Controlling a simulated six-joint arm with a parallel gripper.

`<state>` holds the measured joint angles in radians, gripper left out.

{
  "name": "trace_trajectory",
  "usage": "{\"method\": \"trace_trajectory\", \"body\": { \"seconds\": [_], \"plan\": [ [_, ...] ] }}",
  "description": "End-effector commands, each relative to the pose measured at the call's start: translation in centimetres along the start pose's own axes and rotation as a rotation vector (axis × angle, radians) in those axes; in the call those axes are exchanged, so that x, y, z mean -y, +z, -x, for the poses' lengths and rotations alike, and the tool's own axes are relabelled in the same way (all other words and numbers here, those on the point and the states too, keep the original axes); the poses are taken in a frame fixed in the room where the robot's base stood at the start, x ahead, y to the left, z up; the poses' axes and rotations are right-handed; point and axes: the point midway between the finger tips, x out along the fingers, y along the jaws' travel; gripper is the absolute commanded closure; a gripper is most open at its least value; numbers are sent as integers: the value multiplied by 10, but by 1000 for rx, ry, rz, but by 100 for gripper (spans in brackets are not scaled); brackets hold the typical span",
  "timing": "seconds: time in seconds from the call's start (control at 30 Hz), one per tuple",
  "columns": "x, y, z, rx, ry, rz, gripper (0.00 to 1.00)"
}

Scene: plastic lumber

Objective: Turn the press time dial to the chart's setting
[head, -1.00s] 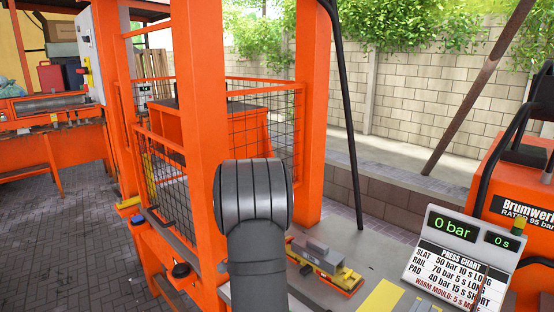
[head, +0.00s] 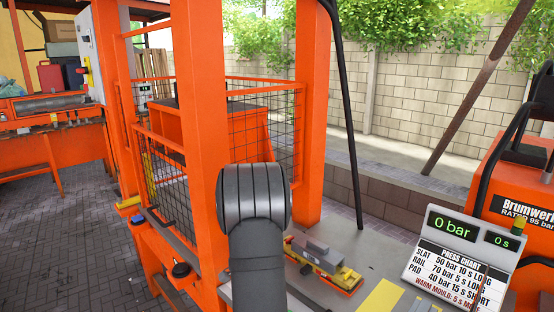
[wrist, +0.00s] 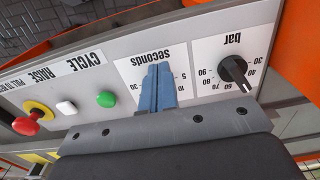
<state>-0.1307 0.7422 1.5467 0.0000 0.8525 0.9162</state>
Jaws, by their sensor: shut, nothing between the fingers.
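In the wrist view, my gripper (wrist: 158,70) has its two blue fingers together over the panel marked "seconds" (wrist: 130,68). The fingers cover the middle of that scale, so the seconds dial and its pointer are hidden. I cannot tell whether the fingertips touch it. In the head view, the press chart (head: 452,271) reads SLAT 50 bar 10 s LONG, RAIL 70 bar 5 s LONG, PAD 40 bar 15 s SHORT. A red line below reads "WARM MOULD: 5 s M…", its end unclear. The display (head: 452,226) above shows 0 bar and 0 s.
A black bar dial (wrist: 233,68) sits right of my fingers in the wrist view. To their left are a green button (wrist: 105,99), a white button (wrist: 66,107) and a red mushroom knob (wrist: 27,126). Orange posts (head: 197,110) and mesh guards stand around the press.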

Motion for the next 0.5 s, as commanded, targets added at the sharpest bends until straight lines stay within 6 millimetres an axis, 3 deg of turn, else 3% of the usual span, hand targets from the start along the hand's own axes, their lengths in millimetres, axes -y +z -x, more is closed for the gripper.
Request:
{"method": "trace_trajectory", "body": {
  "seconds": [0.5],
  "plan": [
    [-2, -6, 0, 0, 0, 0, 100]
  ]
}}
